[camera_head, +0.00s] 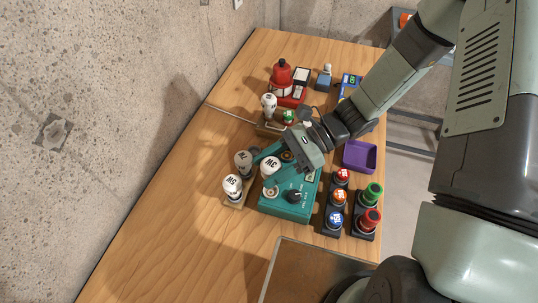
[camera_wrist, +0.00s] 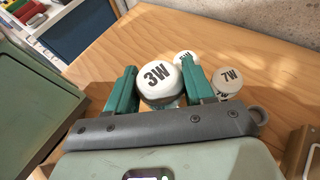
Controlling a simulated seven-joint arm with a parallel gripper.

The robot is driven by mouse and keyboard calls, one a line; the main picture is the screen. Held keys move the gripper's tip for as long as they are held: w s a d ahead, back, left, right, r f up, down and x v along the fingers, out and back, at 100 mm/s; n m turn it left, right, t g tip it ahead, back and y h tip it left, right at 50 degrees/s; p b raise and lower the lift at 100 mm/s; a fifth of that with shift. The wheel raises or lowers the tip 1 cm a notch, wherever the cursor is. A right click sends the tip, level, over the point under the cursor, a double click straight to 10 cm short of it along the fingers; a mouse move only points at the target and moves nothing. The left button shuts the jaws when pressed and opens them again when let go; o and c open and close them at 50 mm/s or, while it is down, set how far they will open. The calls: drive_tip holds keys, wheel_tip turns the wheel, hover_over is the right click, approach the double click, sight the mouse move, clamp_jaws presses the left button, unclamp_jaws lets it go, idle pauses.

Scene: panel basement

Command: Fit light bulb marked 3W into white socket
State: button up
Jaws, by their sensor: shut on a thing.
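The bulb marked 3W (camera_head: 270,166) is white and round, and it shows large between the fingers in the wrist view (camera_wrist: 158,78). My gripper (camera_head: 277,161) is shut on it, with one green finger on each side in the wrist view (camera_wrist: 160,88). The bulb is over the teal box (camera_head: 300,210); its lower end is hidden, so I cannot tell whether it touches anything. A pale round socket (camera_head: 271,191) sits on the box's near left part. A darker socket (camera_head: 287,156) is farther back, partly behind my gripper.
Another bulb (camera_head: 268,102) stands farther back. Push buttons (camera_head: 340,197) and a purple tray (camera_head: 359,156) are to the right. The near-left tabletop is clear.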

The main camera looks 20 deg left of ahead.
drive_tip(key=shift+f, duration=1.8)
drive_tip(key=shift+f, duration=0.65)
drive_tip(key=o, duration=0.8)
drive_tip(key=v, duration=1.1)
drive_tip(key=shift+r, duration=0.1)
idle(0.4)
